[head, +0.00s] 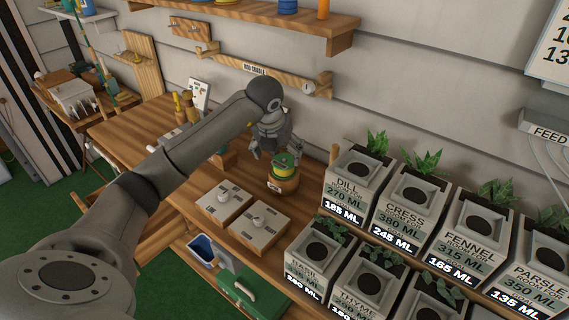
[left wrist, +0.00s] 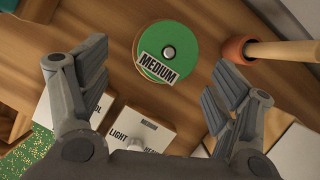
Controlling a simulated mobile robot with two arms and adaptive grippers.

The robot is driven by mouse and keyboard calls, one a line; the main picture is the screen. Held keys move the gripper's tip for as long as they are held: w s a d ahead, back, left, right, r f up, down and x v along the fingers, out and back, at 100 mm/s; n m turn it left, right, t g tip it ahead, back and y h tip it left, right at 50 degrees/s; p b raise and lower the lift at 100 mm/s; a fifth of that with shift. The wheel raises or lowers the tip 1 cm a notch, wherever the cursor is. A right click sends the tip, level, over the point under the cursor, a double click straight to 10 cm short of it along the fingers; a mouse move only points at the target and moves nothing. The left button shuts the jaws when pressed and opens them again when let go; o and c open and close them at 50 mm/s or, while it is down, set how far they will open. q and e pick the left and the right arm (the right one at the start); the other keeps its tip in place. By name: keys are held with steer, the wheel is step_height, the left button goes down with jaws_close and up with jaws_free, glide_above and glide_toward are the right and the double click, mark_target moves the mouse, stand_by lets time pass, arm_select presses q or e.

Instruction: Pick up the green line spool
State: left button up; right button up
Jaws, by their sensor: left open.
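In the left wrist view the green spool (left wrist: 183,38) is seen from above, with a pale centre knob and a "MEDIUM" label. My left gripper (head: 275,151) is open just above and behind the spool in the head view. In the left wrist view its fingers (left wrist: 157,78) are spread wide, with the spool beyond the gap between them and nothing held. My right gripper is not in view.
Labelled herb planters (head: 356,187) crowd the bench to the right.

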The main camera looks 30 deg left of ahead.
mark_target(284, 160)
arm_select(q)
steer(key=shift+w+f, duration=0.2)
steer(key=shift+f, duration=0.1)
steer(key=x, duration=0.1)
steer(key=p+x, duration=0.2)
steer(key=x, duration=0.1)
steer(key=shift+w+d, duration=0.25)
steer(key=shift+d, duration=0.1)
steer(key=shift+w+f, duration=0.1)
steer(key=shift+f, duration=0.25)
steer(key=shift+a+f, duration=0.1)
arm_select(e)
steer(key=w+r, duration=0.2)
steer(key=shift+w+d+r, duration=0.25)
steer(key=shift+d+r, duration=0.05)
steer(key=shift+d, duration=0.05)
arm_select(q)
steer(key=c, duration=1.1)
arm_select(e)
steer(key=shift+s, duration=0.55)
